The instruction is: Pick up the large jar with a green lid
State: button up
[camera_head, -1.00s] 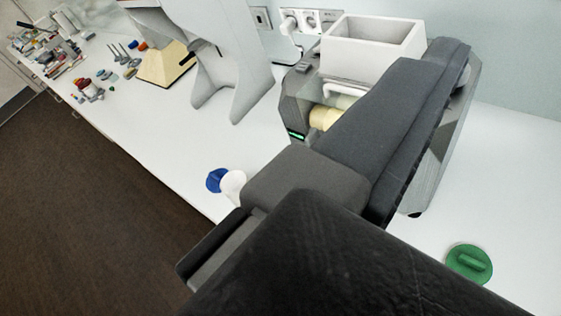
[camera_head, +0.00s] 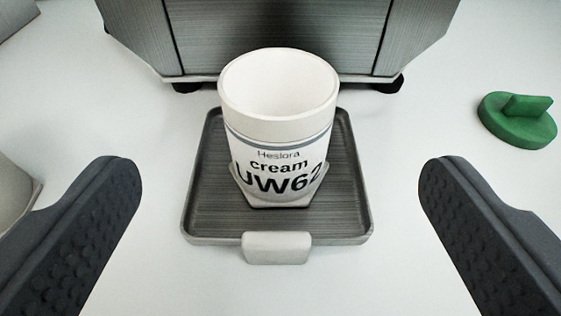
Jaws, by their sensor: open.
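A white jar (camera_head: 277,125) labelled "Heslora cream UW62" stands upright and uncapped on a dark grey tray (camera_head: 205,210). Its open rim faces up, and the inside looks white and empty. A green lid (camera_head: 517,118) with a raised grip lies apart from the jar on the white table at the right. My gripper (camera_head: 280,185) is open, with one dark finger on each side of the tray and a wide gap to the jar. Neither finger touches the jar.
A grey machine (camera_head: 280,38) stands right behind the tray. The tray has a light tab (camera_head: 276,248) at its front. A pale object (camera_head: 12,195) is partly hidden at the left edge. The white table (camera_head: 420,130) is clear between tray and lid.

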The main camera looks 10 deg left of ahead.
send_near(279, 68)
jog(key=shift+x, duration=1.1)
jog(key=shift+p+x, duration=0.4)
jog(key=shift+x, duration=2.25)
jog(key=shift+w+a+f, duration=0.1)
jog(key=shift+w+f, duration=0.15)
jog(key=shift+w, duration=0.2)
jog(key=shift+r, duration=0.1)
jog(key=c, duration=1.1)
